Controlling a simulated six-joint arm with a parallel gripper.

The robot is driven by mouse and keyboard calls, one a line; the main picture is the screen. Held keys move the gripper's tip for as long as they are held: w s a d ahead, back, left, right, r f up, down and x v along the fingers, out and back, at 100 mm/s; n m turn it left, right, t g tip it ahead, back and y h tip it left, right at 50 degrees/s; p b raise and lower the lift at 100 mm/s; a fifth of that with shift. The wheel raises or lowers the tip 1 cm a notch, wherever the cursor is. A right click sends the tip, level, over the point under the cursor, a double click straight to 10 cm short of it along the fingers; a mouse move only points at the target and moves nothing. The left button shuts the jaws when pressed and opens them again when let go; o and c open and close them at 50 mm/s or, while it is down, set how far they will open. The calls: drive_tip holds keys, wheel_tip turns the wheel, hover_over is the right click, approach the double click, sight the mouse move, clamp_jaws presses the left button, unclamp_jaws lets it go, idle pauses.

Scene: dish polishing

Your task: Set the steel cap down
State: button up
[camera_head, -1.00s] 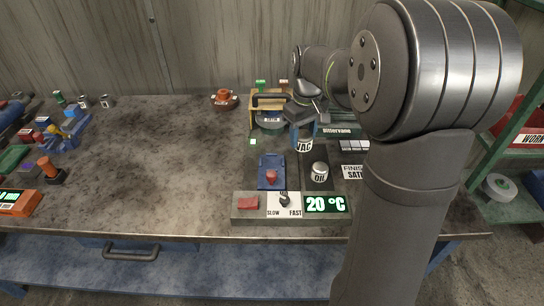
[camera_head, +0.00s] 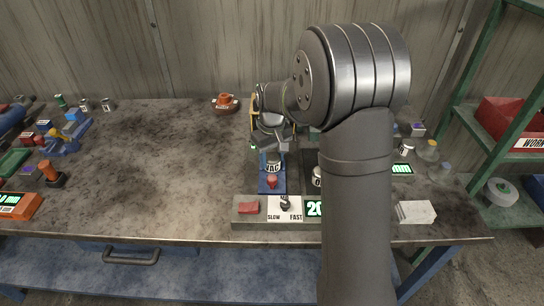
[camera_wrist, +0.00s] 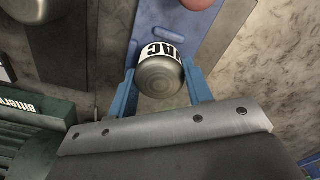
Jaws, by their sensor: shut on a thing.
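In the head view the cap's white label (camera_head: 273,168) shows just under my gripper (camera_head: 273,156), behind a red knob. A blue plate (camera_wrist: 180,30) lies under or just beyond the cap. I cannot tell whether the cap touches it. My arm hides part of the bench to the right.
The red knob (camera_head: 272,182) stands on the blue plate, close to the cap. A control panel with a red button (camera_head: 248,208) and a SLOW/FAST switch is in front. A steel "OIL" container (camera_head: 317,177) is to the right, partly hidden. The bench's left middle is clear.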

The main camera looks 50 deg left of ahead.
sight(272, 156)
drive_tip(key=o, duration=1.1)
drive_tip(key=shift+f, duration=0.15)
wheel_tip(272, 156, up, 12)
drive_tip(key=shift+r, duration=0.2)
drive_tip(key=shift+f, duration=4.2)
